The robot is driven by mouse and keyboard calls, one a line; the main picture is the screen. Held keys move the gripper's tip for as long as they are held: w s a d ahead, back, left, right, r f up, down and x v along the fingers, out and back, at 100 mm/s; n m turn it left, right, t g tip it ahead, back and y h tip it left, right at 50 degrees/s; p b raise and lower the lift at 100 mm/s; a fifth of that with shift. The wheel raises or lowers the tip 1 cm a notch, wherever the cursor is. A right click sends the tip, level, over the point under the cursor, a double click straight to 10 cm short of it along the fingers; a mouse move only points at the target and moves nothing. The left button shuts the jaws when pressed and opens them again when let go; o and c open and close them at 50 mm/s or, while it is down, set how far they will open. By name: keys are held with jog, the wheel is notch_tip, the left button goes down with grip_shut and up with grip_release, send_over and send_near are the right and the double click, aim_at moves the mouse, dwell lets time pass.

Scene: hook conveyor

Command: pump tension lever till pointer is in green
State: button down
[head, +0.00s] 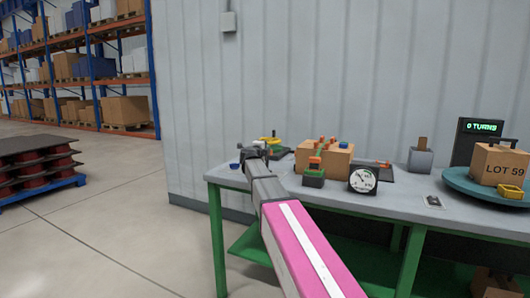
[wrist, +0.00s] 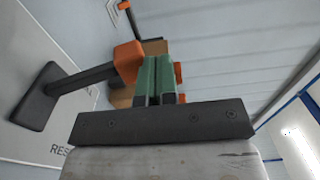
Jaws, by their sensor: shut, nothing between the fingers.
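My gripper (head: 252,153) is over the left end of the table in the head view. In the wrist view its two green fingers (wrist: 158,68) lie side by side, shut and empty. A dark bar (wrist: 85,80) runs from an orange block (wrist: 128,60) to a flat dark pad, left of the fingers; it may be the tension lever, but I cannot tell for sure. The orange block looks close to the fingers; contact cannot be told. A gauge (head: 363,180) with a white face and dark pointer stands at the table's front. Its green zone is too small to make out.
The grey table (head: 400,195) has green legs. A cardboard box (head: 325,160) with orange pieces, a green block (head: 314,177), a grey block (head: 420,160) and a turntable (head: 470,188) carrying a LOT 59 box (head: 500,165) stand on it. The floor at left is clear up to stacked pallets (head: 35,170).

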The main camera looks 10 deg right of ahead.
jog(key=s+a+r, duration=0.5)
jog(key=s, duration=0.3)
jog(key=shift+a, duration=0.35)
jog(key=shift+r, duration=0.1)
dwell(0.8)
jog(key=s+a+f, duration=0.4)
jog(key=s+f, duration=0.2)
jog(key=f, duration=0.1)
jog(key=shift+s+a+f, duration=0.2)
jog(key=shift+a+f, duration=0.1)
jog(key=shift+f, duration=0.05)
jog(key=x, duration=1.4)
jog(key=shift+f, duration=0.1)
